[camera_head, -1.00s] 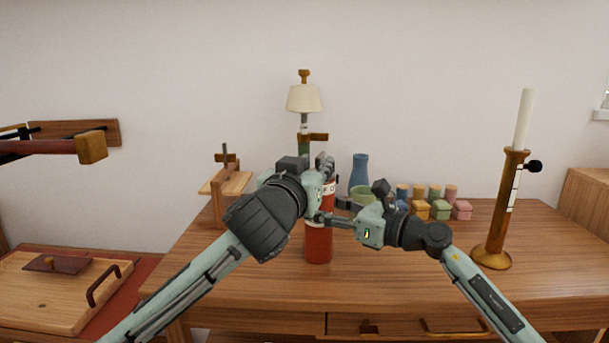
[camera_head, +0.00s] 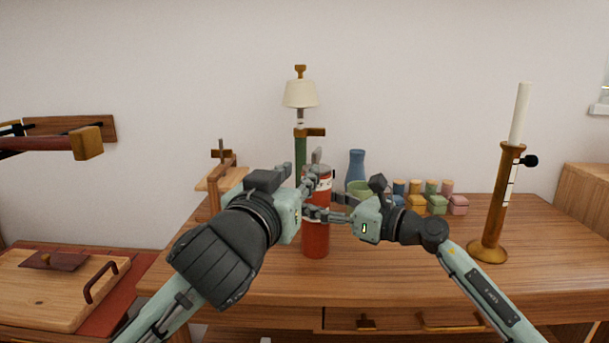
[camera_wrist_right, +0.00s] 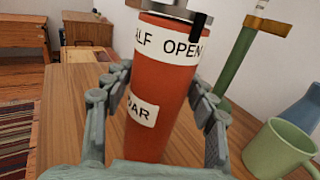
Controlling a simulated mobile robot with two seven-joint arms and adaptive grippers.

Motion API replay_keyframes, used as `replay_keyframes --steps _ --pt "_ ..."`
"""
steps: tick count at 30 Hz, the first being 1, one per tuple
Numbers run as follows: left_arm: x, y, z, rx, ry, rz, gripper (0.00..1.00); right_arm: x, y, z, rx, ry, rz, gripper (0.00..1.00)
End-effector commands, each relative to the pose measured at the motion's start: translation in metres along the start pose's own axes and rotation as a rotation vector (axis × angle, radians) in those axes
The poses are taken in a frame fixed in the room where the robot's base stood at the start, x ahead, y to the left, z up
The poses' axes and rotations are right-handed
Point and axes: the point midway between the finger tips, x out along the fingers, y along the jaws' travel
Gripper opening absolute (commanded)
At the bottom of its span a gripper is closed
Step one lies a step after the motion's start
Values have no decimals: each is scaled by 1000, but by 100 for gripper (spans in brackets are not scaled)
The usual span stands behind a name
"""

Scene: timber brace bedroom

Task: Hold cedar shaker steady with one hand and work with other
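The cedar shaker (camera_head: 316,238) is a red-orange upright cylinder on the desk, with white labels reading "…LF OPEN" and "…DAR" in the right wrist view (camera_wrist_right: 163,75). A grey metal top with a black mark shows at that view's upper edge. My right gripper (camera_head: 322,215) has its fingers on both sides of the shaker's body, apparently touching it; they also show in the right wrist view (camera_wrist_right: 158,100). My left gripper (camera_head: 308,187) is beside the shaker's upper part on the left. Its fingers overlap there, so its opening and any contact are unclear.
A lamp (camera_head: 300,95) with a green stem, a blue vase (camera_head: 356,166) and a green mug (camera_wrist_right: 278,150) stand behind. Several small coloured boxes (camera_head: 437,204) are at right, near a wooden candlestick (camera_head: 490,225). A wooden stand (camera_head: 215,190) is at left. The desk's front is clear.

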Motion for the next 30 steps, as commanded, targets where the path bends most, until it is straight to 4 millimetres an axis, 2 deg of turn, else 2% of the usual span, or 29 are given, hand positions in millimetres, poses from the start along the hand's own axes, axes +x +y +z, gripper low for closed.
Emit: replay_keyframes --steps 1,3,14,17,27,30 --pt "0 0 0 0 0 0 29 0 0 0 0 0 0 67" --pt "0 0 0 0 0 0 29 0 0 0 0 0 0 74" --pt "0 0 0 0 0 0 29 -4 0 0 0 0 -1 74" --pt "0 0 0 0 0 0 29 -17 -1 0 -2 1 -2 74" --pt "0 0 0 0 0 0 29 -87 -1 -2 1 3 -2 74" --pt "0 0 0 0 0 0 29 -103 0 -1 1 3 -1 74"
